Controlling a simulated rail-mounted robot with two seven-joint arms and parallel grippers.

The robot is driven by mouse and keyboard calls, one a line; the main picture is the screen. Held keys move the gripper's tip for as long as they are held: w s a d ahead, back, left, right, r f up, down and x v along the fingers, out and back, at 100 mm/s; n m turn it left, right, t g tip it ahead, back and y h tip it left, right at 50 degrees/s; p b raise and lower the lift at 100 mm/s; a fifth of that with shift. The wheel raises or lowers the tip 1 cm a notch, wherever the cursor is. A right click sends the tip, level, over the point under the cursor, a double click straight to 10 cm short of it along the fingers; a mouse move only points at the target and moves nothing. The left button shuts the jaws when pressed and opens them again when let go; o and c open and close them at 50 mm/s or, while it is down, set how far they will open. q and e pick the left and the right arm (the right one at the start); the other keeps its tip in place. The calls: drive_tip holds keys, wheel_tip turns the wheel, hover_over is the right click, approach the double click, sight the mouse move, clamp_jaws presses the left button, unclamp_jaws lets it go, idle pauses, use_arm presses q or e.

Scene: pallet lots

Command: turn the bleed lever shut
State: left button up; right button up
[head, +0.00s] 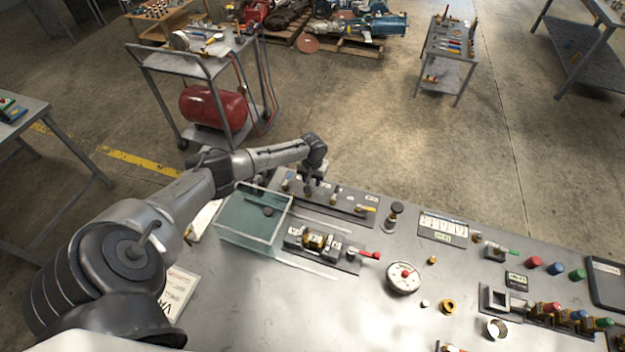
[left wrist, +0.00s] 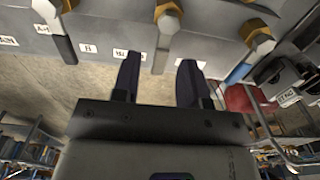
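A grey valve panel (head: 345,208) with several small levers stands at the back edge of the bench. My left gripper (head: 309,190) is over the panel's left part. In the left wrist view its fingers (left wrist: 158,85) are apart and empty, with the middle lever's handle end near the gap. My right gripper is not in view.
A clear open-topped box (head: 252,238) stands beside the left forearm. A block with a red handle (head: 367,255) lies in front of the panel. A round gauge (head: 403,277) and a dark-topped post (head: 394,214) are to the right. Bare bench lies at front centre.

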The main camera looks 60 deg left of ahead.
use_arm(q)
drive_tip(key=shift+f, duration=0.2)
drive_tip(key=shift+c, duration=0.2)
clamp_jaws()
